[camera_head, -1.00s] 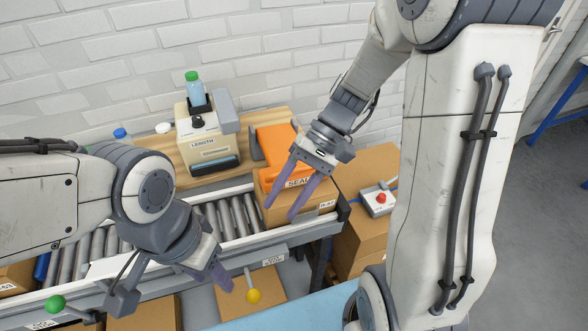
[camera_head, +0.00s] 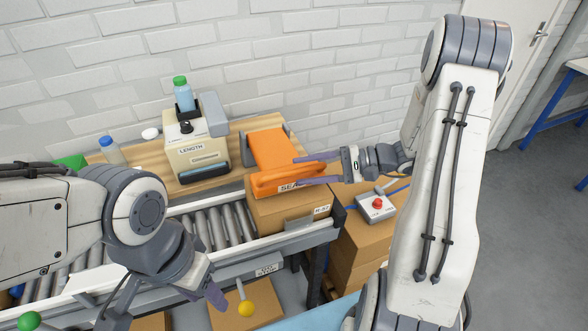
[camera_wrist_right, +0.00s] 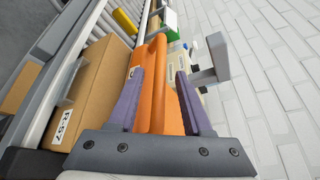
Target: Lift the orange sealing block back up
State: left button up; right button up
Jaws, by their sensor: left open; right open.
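The orange sealing block (camera_head: 270,152) sits down on a cardboard box (camera_head: 288,213) at the end of the roller conveyor. A bar-like handle runs along its front, above a label reading "SEA". My right gripper (camera_head: 312,170) is open at the block's right end, its fingers pointing left. In the right wrist view, the orange block (camera_wrist_right: 154,85) shows between the open fingers of the right gripper (camera_wrist_right: 158,90); I cannot tell whether they touch it. My left gripper (camera_head: 165,305) is open and empty, low in front of the conveyor.
A LENGTH dispenser (camera_head: 197,155) with a green-capped bottle (camera_head: 183,96) stands on the wooden shelf left of the block. A control box with a red button (camera_head: 376,207) sits on cartons at right. A yellow-knobbed lever (camera_head: 246,307) stands near my left gripper.

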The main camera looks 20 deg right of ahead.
aim_at(300, 171)
jog(key=shift+x, duration=1.6)
grip_shut()
